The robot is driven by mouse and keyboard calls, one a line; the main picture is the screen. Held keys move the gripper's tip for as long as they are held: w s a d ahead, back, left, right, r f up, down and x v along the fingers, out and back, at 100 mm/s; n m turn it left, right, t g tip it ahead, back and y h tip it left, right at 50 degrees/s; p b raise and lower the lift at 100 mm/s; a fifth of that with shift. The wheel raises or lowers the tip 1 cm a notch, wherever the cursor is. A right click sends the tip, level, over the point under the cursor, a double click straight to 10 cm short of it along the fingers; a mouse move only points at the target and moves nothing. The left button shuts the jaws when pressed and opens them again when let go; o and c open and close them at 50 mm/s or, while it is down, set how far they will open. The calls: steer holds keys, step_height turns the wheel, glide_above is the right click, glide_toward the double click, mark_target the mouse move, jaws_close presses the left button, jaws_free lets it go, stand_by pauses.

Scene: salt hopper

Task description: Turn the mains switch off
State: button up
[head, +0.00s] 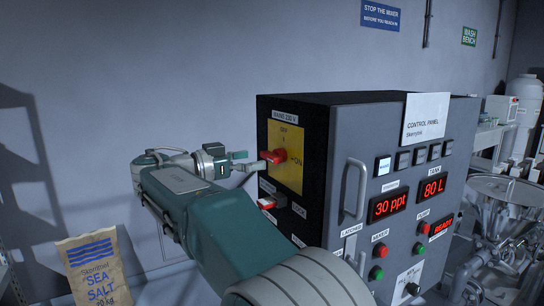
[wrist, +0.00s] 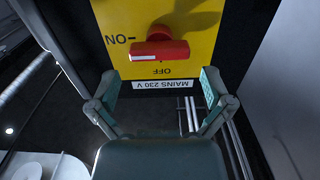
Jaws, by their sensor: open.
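The mains switch is a red handle (head: 274,156) on a yellow plate (head: 289,176), on the left side of the dark cabinet. The plate is marked OFF at the top and ON at the right, under a label for mains 230 V. In the wrist view the plate is upside down; the red handle (wrist: 160,50) lies horizontal, its white mark at the end towards ON. My gripper (head: 254,161) is open and empty just left of the handle. In the wrist view its fingers (wrist: 160,84) are spread, with the handle ahead between them, apart from both.
A second red part (head: 267,203) sits below the plate, near a label reading LOCK. A grey handle (head: 354,190) stands out from the control panel (head: 405,190), which has displays and buttons. Steel equipment (head: 505,195) stands at right; a sea salt sack (head: 92,268) stands at lower left.

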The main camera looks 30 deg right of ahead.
mark_target(266, 157)
steer(key=shift+w+d, duration=0.1)
steer(key=shift+d, duration=2.1)
steer(key=c, duration=0.8)
